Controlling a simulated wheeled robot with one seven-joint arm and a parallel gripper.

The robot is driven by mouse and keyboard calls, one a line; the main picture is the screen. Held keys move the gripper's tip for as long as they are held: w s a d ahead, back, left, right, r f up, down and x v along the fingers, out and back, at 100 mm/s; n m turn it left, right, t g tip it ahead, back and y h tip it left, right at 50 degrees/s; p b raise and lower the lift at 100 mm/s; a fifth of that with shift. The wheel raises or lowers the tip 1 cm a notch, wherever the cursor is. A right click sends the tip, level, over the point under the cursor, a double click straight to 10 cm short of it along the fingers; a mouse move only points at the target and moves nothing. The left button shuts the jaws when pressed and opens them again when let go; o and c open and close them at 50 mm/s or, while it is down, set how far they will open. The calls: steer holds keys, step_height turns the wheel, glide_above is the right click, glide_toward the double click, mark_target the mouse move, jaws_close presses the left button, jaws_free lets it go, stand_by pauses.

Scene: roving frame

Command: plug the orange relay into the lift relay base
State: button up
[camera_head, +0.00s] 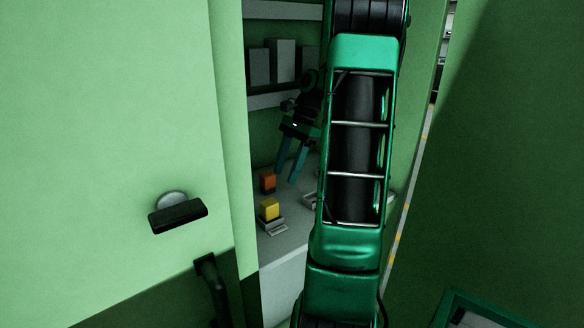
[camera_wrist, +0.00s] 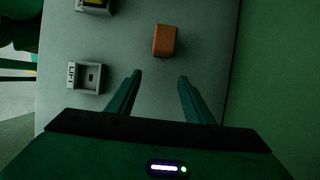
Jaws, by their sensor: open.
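The orange relay (camera_head: 268,182) stands on the grey shelf inside the cabinet. In the wrist view the orange relay (camera_wrist: 164,40) lies beyond my fingertips, roughly in line with the gap between them. My gripper (camera_head: 285,177) is open and empty, its fingers pointing down; in the wrist view my gripper (camera_wrist: 160,77) shows both fingers apart. The lift relay base (camera_wrist: 87,77) is a pale, empty square socket to the left of my fingers, with a partly readable label on its left side. In the head view my arm hides most of this base (camera_head: 309,201).
A yellow relay (camera_head: 269,209) sits in another base near the shelf's front edge; it is cut off in the wrist view (camera_wrist: 95,4). Grey boxes (camera_head: 281,60) line the back wall. A green cabinet door (camera_head: 120,120) stands at left. Bare shelf surrounds the orange relay.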

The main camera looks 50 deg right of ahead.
mark_target(269, 173)
steer(key=a, duration=0.2)
steer(key=w+a, duration=0.1)
steer(key=a, duration=0.3)
steer(key=shift+w+a, duration=0.1)
steer(key=shift+w, duration=0.2)
steer(key=shift+a+f, duration=0.2)
steer(key=shift+f, duration=0.35)
steer(key=shift+c, duration=0.4)
steer(key=c, duration=1.1)
steer(key=shift+o, duration=0.2)
steer(key=shift+r, duration=2.55)
steer(key=shift+s, duration=0.1)
